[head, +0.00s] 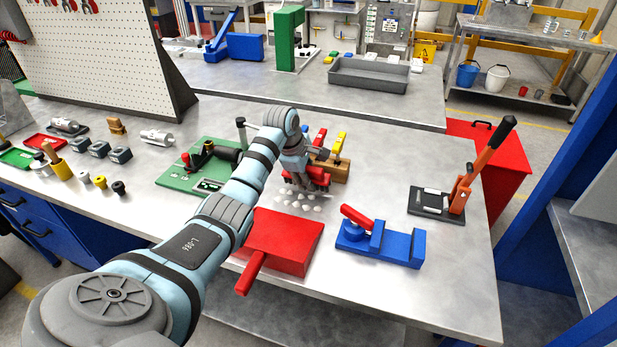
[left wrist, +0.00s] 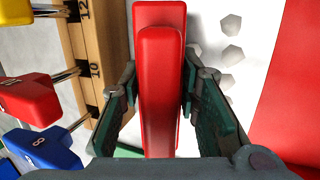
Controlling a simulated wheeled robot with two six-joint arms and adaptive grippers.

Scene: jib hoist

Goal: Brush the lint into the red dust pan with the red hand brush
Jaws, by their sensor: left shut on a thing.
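The red dust pan (head: 283,240) lies on the metal bench with its handle toward the front edge. The white lint (head: 298,201) is several small pieces on the bench just beyond the pan; some pieces also show in the left wrist view (left wrist: 231,54), beside the pan's red edge (left wrist: 303,90). My left gripper (head: 308,172) is shut on the red hand brush (left wrist: 160,90), whose handle fills the space between the fingers. The brush (head: 312,184) is at the far side of the lint. Whether its bristles touch the bench is hidden. My right gripper is not in view.
A wooden block (head: 336,172) with colored-handled tools stands close behind the brush. A blue fixture with a red handle (head: 385,243) sits right of the pan. A green board (head: 196,180) is to the left. A lever press (head: 462,195) stands at the right.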

